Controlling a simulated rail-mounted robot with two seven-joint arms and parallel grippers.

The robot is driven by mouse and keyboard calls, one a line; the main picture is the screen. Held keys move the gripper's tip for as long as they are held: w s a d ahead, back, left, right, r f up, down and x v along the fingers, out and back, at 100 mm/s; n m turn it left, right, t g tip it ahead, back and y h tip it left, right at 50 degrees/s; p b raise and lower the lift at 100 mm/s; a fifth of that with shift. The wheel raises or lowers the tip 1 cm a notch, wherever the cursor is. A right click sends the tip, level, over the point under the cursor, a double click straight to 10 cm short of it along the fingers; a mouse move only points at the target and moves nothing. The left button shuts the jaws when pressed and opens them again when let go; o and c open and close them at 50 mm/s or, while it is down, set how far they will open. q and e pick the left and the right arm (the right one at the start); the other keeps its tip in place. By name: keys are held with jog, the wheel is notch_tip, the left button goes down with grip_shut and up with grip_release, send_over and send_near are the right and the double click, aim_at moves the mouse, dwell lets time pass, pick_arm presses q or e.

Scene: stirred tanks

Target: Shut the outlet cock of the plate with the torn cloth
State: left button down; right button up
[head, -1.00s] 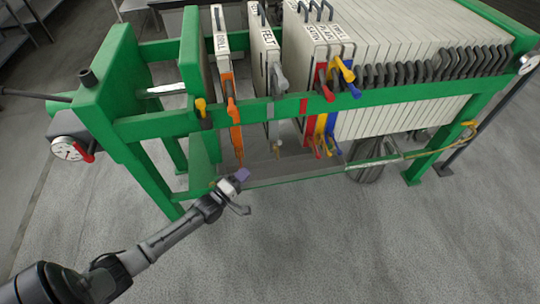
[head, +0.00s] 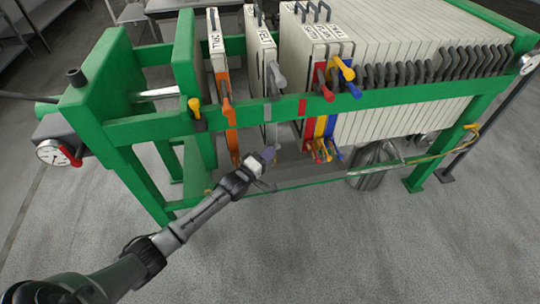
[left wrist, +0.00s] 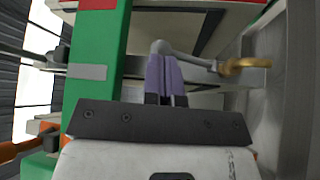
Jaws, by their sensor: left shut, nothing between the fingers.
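A green-framed filter press holds pale plates with coloured outlet cocks. The orange cock (head: 227,104) is on the left plate, and the grey cock (head: 277,77) is on the plate beside it. Red (head: 325,88), yellow (head: 343,67) and blue (head: 350,90) cocks crowd together further right. I cannot make out a torn cloth. My left gripper (head: 268,154) is shut and empty, low in front of the grey-marked plate. In the left wrist view its purple fingers (left wrist: 165,76) are together, right by a rounded grey knob (left wrist: 160,47) on a lever near a brass spout (left wrist: 243,65).
The green side rail (head: 400,91) runs across above my gripper. A thin trough edge (head: 310,181) lies below the plates. A pressure gauge (head: 58,153) is at the left end and a grey can (head: 372,165) stands under the press. The floor in front is clear.

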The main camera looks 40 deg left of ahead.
pick_arm(q)
jog(key=shift+w, duration=0.35)
jog(key=shift+w+a+r+p, duration=0.1)
jog(key=shift+w+r+p, duration=0.2)
jog(key=shift+r, duration=0.1)
jog(key=shift+w+f, duration=0.1)
